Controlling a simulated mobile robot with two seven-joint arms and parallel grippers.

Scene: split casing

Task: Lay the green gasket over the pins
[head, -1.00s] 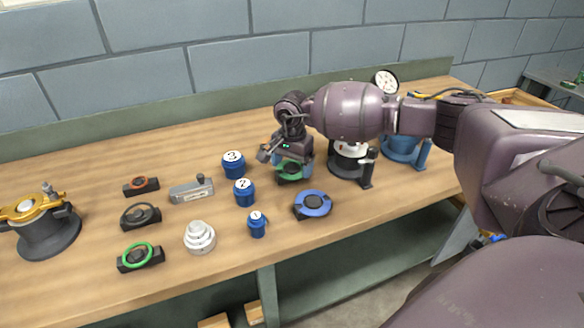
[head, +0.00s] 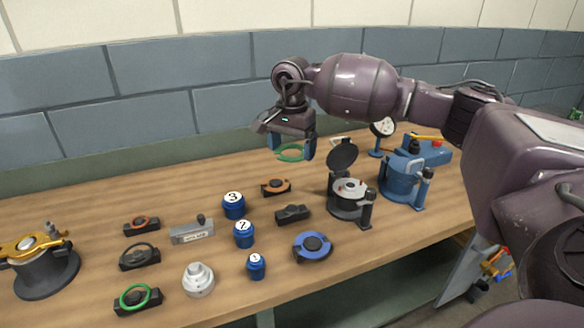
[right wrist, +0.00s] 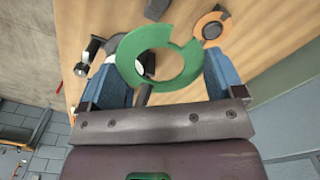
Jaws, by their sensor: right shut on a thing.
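The green gasket (head: 290,154) is a flat ring with a notch. My right gripper (head: 291,149) is shut on it and holds it level, well above the table. In the right wrist view the gasket (right wrist: 135,42) lies between the two blue fingers of the gripper (right wrist: 162,76). A dark casing (head: 347,204) with a pale inside and a raised black lid stands to the right of the gripper and lower. Its pins are too small to make out. In the right wrist view the gasket partly hides it. My left gripper is out of view.
An empty black stand (head: 292,214) and an orange ring on a stand (head: 276,187) lie below the gripper. A blue ring (head: 313,246) and several numbered blue knobs (head: 234,206) stand nearer. A blue casing (head: 401,182) and a dial gauge (head: 383,127) stand right.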

